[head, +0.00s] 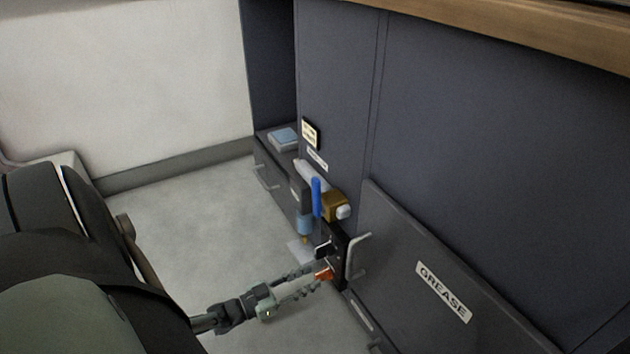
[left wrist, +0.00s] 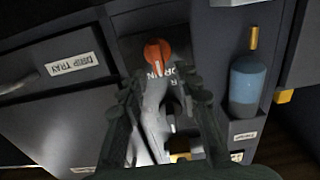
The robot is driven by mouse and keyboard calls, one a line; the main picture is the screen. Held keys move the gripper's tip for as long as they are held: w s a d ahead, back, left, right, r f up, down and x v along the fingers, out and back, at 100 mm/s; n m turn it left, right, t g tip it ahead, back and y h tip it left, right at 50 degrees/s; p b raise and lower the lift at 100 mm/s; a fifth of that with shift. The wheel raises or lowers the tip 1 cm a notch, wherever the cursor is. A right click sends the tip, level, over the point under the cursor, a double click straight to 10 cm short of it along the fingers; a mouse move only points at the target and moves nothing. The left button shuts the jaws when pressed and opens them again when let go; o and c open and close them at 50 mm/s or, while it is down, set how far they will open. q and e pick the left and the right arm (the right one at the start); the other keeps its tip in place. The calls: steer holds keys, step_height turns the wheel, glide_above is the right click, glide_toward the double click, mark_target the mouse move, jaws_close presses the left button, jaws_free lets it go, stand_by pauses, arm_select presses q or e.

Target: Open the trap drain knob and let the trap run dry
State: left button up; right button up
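The orange knob (head: 323,272) sits on a dark panel low on the cabinet front. In the left wrist view the knob (left wrist: 157,53) shows a small pale mark, with lettering beside it partly hidden. My left gripper (head: 304,280) is close in front of the knob. Its two fingers are spread in the left wrist view (left wrist: 162,92), with the knob just beyond their tips; I cannot tell whether they touch it. A blue trap bowl (head: 304,224) hangs left of the panel, and a blue bowl (left wrist: 247,82) shows in the left wrist view. My right gripper is out of view.
A blue lever (head: 317,197) and brass valve (head: 334,206) stand out above the knob. A panel labelled GREASE (head: 443,291) with a handle (head: 355,256) is to the right. A DRIP TRAY label (left wrist: 74,63) shows in the left wrist view. The floor (head: 190,220) at left is clear.

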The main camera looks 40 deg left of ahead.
mark_target(322, 276)
arm_select(q)
steer(key=shift+x, duration=1.2)
jaws_close()
